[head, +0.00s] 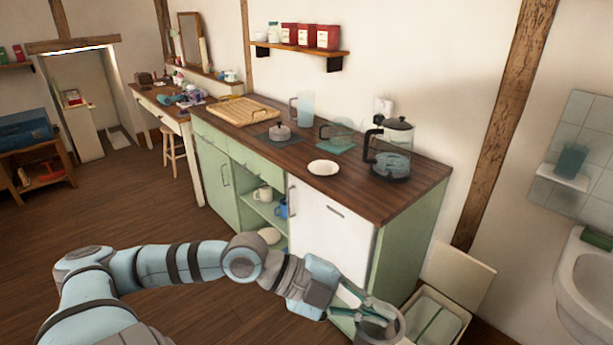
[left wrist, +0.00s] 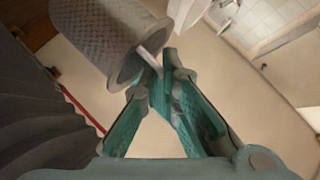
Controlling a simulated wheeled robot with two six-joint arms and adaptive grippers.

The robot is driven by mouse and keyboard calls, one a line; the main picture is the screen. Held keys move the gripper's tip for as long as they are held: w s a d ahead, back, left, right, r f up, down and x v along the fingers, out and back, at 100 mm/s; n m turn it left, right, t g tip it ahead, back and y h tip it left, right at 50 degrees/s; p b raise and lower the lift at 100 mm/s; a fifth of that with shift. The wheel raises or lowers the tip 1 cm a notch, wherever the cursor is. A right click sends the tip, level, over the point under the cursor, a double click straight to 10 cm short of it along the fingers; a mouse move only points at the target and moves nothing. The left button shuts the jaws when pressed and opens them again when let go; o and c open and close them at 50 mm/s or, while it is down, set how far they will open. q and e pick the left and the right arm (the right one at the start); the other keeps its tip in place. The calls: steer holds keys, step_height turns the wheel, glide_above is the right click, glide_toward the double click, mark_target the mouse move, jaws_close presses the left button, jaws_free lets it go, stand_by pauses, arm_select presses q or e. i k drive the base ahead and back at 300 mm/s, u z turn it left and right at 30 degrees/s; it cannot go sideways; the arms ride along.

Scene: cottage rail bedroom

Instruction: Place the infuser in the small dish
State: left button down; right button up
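The infuser (left wrist: 108,35) is a grey mesh cylinder with a rim and a thin tab. In the left wrist view it lies tilted at the upper left, with its tab between my left gripper's teal fingertips (left wrist: 165,85). In the head view my left gripper (head: 368,308) is shut on it, and part of the infuser (head: 392,331) shows at the bottom, in front of the cabinet's lower right. The small dish (head: 323,168) is white, shallow and looks empty; it sits near the counter's front edge, well above and behind my gripper. My right gripper is not in view.
The wooden counter (head: 252,147) also carries a glass press (head: 392,150) right of the dish, a teal mat, a clear jug (head: 304,108) and a cutting board (head: 243,110). A beige bin (head: 435,318) with a raised lid stands right of the cabinet. The counter's front right is clear.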

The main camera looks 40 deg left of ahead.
mark_target(321, 171)
steer(key=u, duration=0.55)
steer(key=i, duration=0.55)
steer(key=u, duration=0.5)
steer(key=i, duration=1.2)
steer(key=z, duration=0.15)
